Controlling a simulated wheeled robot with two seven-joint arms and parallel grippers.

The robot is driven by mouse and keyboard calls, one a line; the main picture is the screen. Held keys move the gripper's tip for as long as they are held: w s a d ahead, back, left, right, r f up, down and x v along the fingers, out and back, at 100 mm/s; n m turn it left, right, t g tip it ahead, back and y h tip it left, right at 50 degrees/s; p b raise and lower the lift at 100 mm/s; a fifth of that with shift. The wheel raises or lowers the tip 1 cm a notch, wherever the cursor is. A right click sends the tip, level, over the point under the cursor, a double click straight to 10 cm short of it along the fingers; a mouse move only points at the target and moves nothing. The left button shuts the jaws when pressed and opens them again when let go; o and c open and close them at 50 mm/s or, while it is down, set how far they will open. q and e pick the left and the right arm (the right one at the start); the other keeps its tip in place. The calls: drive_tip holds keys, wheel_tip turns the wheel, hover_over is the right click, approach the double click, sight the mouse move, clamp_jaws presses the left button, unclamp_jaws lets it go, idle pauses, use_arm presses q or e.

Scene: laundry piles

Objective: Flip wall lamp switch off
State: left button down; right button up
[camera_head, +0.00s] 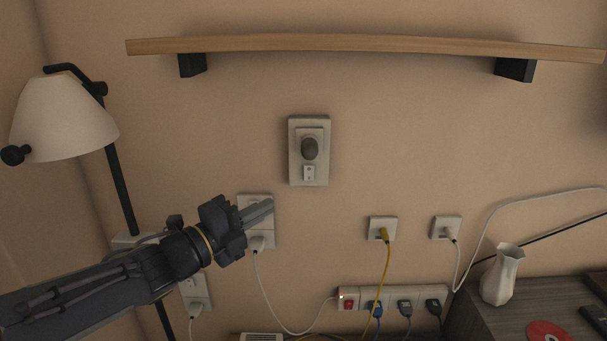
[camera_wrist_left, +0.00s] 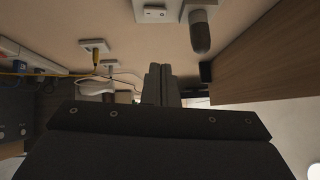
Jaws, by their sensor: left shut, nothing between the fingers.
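A pale wall plate (camera_head: 294,165) is on the wall below the shelf, with a dark rounded knob-like part (camera_head: 309,148) and a small white switch (camera_head: 309,173) under it. In the left wrist view the dark part (camera_wrist_left: 200,32) sticks out at the upper right, and the small switch (camera_wrist_left: 153,13) is at the top edge. A lamp with a white shade (camera_head: 62,120) is at the left; I cannot tell whether it is lit. My left gripper (camera_head: 270,206) is shut and empty, below and left of the plate, in front of a double wall socket. My right gripper is not in view.
A wooden shelf (camera_head: 360,43) runs above the plate. The double socket (camera_head: 257,232) has a white plug and cable. Two more sockets (camera_head: 382,228) and a power strip (camera_head: 395,300) sit to the right. A white vase (camera_head: 502,275) stands on a dark cabinet. The wall around the plate is bare.

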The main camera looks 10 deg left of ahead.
use_arm(q)
drive_tip(key=p, duration=0.3)
approach(313, 169)
drive_tip(key=x, duration=0.5)
drive_tip(key=shift+d, duration=0.45)
drive_tip(key=shift+w, duration=0.35)
drive_tip(key=shift+a+f, duration=0.1)
drive_tip(key=shift+w, duration=0.15)
